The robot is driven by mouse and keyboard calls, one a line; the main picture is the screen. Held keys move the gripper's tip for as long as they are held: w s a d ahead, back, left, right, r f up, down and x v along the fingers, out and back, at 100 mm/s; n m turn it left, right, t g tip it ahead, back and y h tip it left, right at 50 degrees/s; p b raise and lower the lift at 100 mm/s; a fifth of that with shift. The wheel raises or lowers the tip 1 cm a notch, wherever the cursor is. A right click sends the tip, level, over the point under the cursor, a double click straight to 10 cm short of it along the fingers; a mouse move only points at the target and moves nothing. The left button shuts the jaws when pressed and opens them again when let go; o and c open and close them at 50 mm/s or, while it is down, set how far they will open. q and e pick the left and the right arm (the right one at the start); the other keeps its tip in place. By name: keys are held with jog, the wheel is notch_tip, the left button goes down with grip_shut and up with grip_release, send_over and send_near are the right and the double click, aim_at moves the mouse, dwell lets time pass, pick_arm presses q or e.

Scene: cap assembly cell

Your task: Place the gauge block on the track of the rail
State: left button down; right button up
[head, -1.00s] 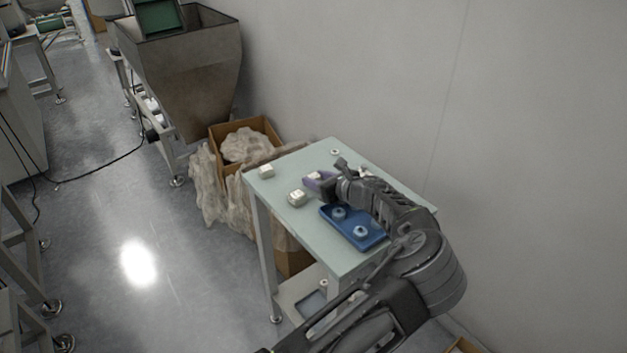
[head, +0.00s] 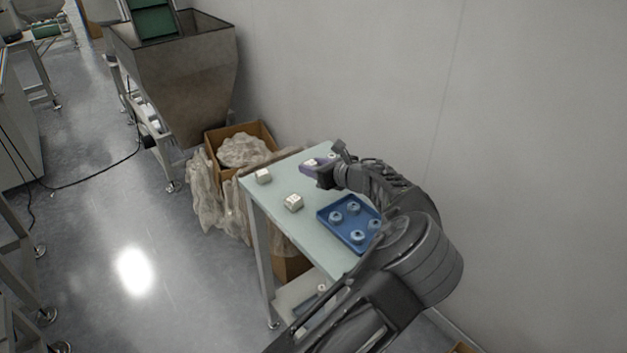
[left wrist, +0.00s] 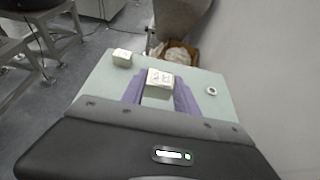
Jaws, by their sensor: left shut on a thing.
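A small white block with dark marks, seemingly the gauge block (left wrist: 160,78), sits between the purple fingers of my left gripper (left wrist: 160,94) in the left wrist view. In the head view my left gripper (head: 318,164) is shut on this block (head: 310,162), over the far part of the pale green table (head: 285,235). I cannot tell its height above the table. I cannot make out a rail with a track in either view. My right gripper is not in view.
Two other pale blocks stand on the table, one near the far left corner (head: 263,176), one nearer the middle (head: 293,202). A blue tray (head: 343,240) holds several round pieces. A white ring (left wrist: 211,90) lies right of the gripper. A wall (head: 400,90) runs behind.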

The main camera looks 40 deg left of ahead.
pick_arm(q)
notch_tip(320, 180, up, 4)
jog(key=shift+r, duration=0.15)
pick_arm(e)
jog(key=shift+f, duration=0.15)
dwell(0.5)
pick_arm(q)
jog(key=shift+s+a+r+p, duration=0.1)
jog(key=shift+a+r+p, duration=0.15)
jog(key=shift+r+p, duration=0.3)
notch_tip(320, 180, up, 10)
jog(key=w+m+t+h+p, duration=0.1)
jog(key=m+t+h+p, duration=0.1)
jog(key=m+t+p, duration=0.15)
notch_tip(320, 180, up, 13)
jog(key=m+t+h+p, duration=0.1)
jog(key=m+t+p, duration=0.1)
send_over(313, 165)
jog(key=shift+w+a, duration=0.15)
jog(key=shift+a, duration=0.3)
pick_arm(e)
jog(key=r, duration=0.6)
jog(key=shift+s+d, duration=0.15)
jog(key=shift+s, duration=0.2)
pick_arm(q)
jog(key=shift+r, duration=0.1)
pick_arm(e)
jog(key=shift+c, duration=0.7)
